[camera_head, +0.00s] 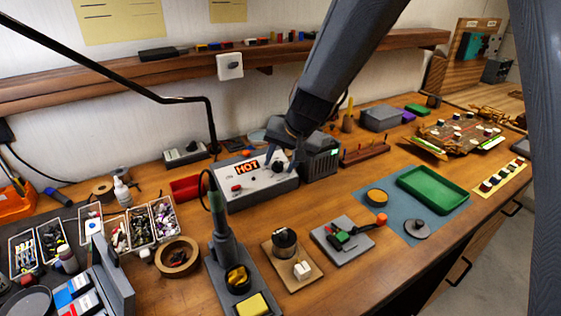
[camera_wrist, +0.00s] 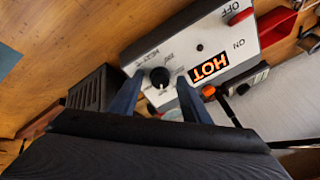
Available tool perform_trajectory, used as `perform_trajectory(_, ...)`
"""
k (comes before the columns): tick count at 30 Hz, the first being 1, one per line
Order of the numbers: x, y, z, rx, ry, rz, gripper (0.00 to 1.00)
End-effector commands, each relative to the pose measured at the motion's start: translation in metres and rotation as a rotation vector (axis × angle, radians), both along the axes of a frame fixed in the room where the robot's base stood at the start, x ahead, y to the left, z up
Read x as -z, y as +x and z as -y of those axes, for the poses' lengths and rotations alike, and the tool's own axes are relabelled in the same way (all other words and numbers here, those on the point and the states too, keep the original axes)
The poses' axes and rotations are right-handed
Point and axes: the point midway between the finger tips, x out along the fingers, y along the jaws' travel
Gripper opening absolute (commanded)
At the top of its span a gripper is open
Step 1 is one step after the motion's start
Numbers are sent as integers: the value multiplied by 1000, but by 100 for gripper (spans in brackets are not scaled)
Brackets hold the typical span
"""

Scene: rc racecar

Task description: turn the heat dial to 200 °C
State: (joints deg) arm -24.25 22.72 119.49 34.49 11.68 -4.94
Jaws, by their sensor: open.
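The soldering station (camera_head: 232,198) is a light grey box with a lit orange HOT sign, at the back middle of the bench. Its panel fills the top of the wrist view (camera_wrist: 217,49), upside down. The black round heat dial (camera_wrist: 160,77) has a small white mark at its lower edge; the printed scale around it is too small to read. My gripper (camera_wrist: 157,88) is open, with one blue finger on each side of the dial. Contact with the dial cannot be told. In the head view my gripper (camera_head: 281,157) is over the panel's right part and hides most of the dial.
A dark vented box (camera_head: 320,163) stands close at the station's right. A red tray (camera_head: 185,188) is at its left. The soldering iron in its stand (camera_head: 222,250) rises in front. A wooden shelf (camera_head: 190,66) runs above. Open wood lies right of the station's front.

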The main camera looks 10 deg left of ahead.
Motion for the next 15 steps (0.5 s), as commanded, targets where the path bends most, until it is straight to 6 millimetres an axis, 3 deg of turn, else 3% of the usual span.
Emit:
perform_trajectory(4,0,0,0,0,0,0,43)
perform_trajectory(11,0,0,0,0,0,0,4)
perform_trajectory(15,0,0,0,-3,-1,1,2)
